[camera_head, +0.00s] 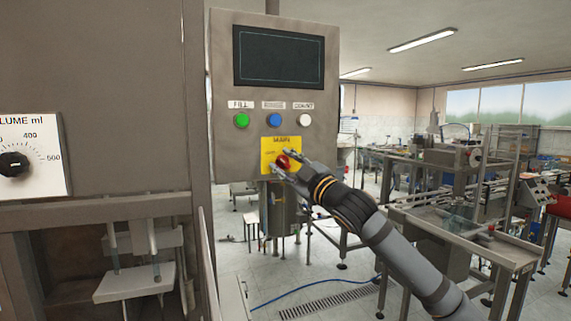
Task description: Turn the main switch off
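The main switch (283,162) is a red knob on a yellow plate (268,147) labelled MAIN, low on the grey control panel. My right gripper (281,164) is at the knob, with its fingers spread on either side of it. I cannot tell whether the fingers touch the knob. The fingers and hand hide part of the plate and its lettering. My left gripper is not in view.
Above the switch are a green button (242,120), a blue button (274,120), a white button (305,120) and a dark screen (279,57). A volume dial (15,164) is at the far left. Machine frames (450,200) stand at the right.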

